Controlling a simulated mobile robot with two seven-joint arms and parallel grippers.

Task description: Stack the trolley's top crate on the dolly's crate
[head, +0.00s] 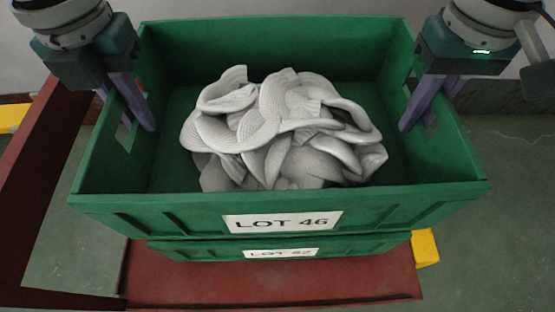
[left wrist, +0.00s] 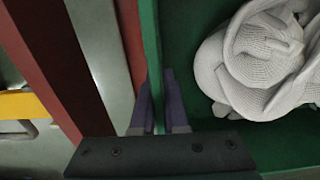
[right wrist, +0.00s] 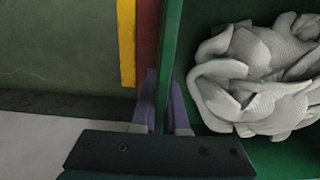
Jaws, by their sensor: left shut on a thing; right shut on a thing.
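The upper green crate (head: 280,216), labelled LOT 46, is full of crumpled grey-white knitted socks (head: 285,130). My left gripper (head: 138,110) is shut on its left side wall at the hand-hole, and the left wrist view shows the fingers (left wrist: 158,100) on both sides of that wall. My right gripper (head: 417,108) is shut on the right side wall, as the right wrist view (right wrist: 163,98) also shows. A lower green crate (head: 375,246), with a label that looks like LOT 62, is directly below, mostly hidden. I cannot tell whether the crates touch.
A red platform (head: 270,288) lies under the lower crate, with a yellow part (head: 425,247) at its right. A dark red beam (head: 30,150) runs along the left, close to the upper crate. Another yellow part (head: 12,117) is at the far left. Green floor is clear at right.

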